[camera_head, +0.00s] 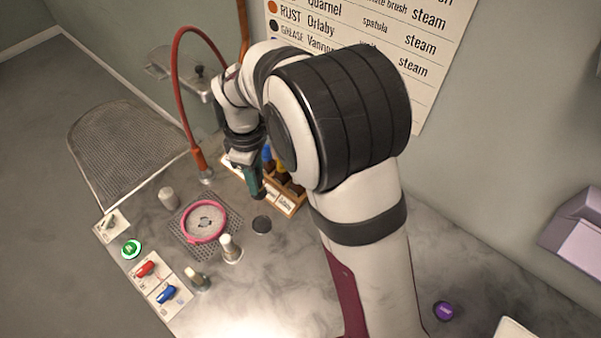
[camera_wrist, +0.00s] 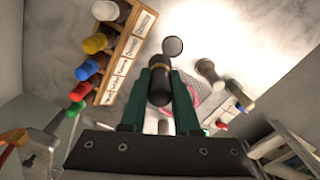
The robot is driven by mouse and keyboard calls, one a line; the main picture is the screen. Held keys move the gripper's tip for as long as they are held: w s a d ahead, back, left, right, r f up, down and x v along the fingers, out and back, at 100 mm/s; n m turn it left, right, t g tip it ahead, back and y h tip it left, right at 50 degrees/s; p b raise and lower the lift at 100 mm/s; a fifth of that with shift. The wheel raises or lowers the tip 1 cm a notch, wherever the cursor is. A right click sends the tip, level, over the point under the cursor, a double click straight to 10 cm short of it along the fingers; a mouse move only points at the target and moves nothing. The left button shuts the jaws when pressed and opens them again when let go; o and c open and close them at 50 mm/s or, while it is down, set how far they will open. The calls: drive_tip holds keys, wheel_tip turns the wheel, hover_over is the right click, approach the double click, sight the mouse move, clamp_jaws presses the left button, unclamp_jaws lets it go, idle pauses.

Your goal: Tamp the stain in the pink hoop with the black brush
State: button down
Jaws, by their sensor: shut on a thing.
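The pink hoop (camera_head: 205,238) lies on a perforated plate on the counter, around pale cloth with a dark stain (camera_head: 205,222) near its middle. My gripper (camera_head: 257,190) is above the counter, right of the hoop and in front of the brush rack. In the wrist view its green fingers (camera_wrist: 160,95) are shut on the black brush (camera_wrist: 159,88), which has a tan band. The hoop (camera_wrist: 208,100) is partly hidden behind a finger there. The brush's lower end is hard to make out in the head view.
A wooden rack (camera_head: 290,207) of colour-capped tools stands behind my gripper. Pale-capped bottles (camera_head: 230,248) stand close around the hoop. Red (camera_head: 146,269) and blue (camera_head: 167,294) items and a green button (camera_head: 131,249) line the left edge.

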drive_tip(key=s+a+f, duration=0.1)
drive_tip(key=a+f, duration=0.2)
drive_tip(key=a, duration=1.2)
drive_tip(key=shift+s+d+f, duration=0.1)
drive_tip(key=shift+d+f, duration=0.05)
drive_tip(key=shift+f, duration=1.2)
drive_tip(key=shift+d+f, duration=0.1)
drive_tip(key=shift+f, duration=1.25)
drive_tip(key=shift+r, duration=0.1)
drive_tip(key=shift+f, duration=0.9)
